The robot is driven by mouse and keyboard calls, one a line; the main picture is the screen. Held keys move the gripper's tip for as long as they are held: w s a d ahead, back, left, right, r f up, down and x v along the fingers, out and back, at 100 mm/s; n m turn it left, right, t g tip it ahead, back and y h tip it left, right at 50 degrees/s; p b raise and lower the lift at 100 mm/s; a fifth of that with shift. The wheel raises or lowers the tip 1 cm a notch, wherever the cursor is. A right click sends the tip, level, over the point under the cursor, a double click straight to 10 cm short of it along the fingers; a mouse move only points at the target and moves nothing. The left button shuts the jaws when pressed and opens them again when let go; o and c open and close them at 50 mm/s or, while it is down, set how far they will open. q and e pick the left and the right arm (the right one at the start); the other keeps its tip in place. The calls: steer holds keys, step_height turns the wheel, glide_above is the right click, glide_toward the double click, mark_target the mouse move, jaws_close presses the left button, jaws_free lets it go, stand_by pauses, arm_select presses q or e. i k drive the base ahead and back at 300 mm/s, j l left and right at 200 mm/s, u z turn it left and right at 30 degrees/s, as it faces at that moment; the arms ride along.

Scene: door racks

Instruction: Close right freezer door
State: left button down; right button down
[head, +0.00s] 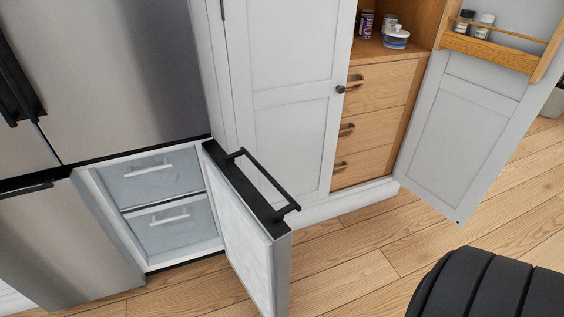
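The right freezer door (247,223) stands wide open, swung out to the right of its compartment. Its white inner face is toward the left, and a black bar handle (265,183) is on its far side near the top edge. The open freezer compartment (160,200) shows two clear drawers with light handles, one above the other. Neither of my grippers can be made out. A black ribbed part of mine (490,285) fills the lower right corner, well apart from the door.
The left freezer door (62,245) is shut. A white cabinet (290,100) stands right of the fridge, its right door (470,125) open over the floor. Wooden drawers (375,125) are inside it. Wood floor (370,250) is clear between the freezer door and my black part.

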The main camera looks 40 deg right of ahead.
mark_target(256, 238)
steer(key=l+u, duration=0.2)
steer(key=l, duration=1.65)
steer(key=i+l, duration=0.1)
steer(key=l, duration=0.25)
steer(key=j+u, duration=0.1)
steer(key=j, duration=0.15)
steer(key=k+j+u, duration=0.1)
steer(key=j, duration=0.2)
